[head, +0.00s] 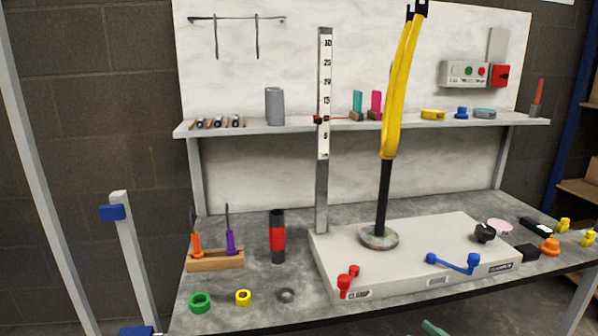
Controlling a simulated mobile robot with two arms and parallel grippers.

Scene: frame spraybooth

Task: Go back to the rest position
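Neither of my grippers shows in the head view, so I cannot see whether they are open or shut or hold anything. A yellow frame part (403,90) with black tips stands upright on a black post (383,195). The post rises from a round grey foot on the pale base plate (335,255). No arm of mine is seen touching them.
The workbench (240,280) holds a red-and-black cylinder (277,238), a tool rack (216,261), coloured rings, and red (347,281) and blue (453,263) clamp handles. A ruler column (323,180) stands upright. A shelf (290,126) runs behind. A grey post stand (133,260) is at left.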

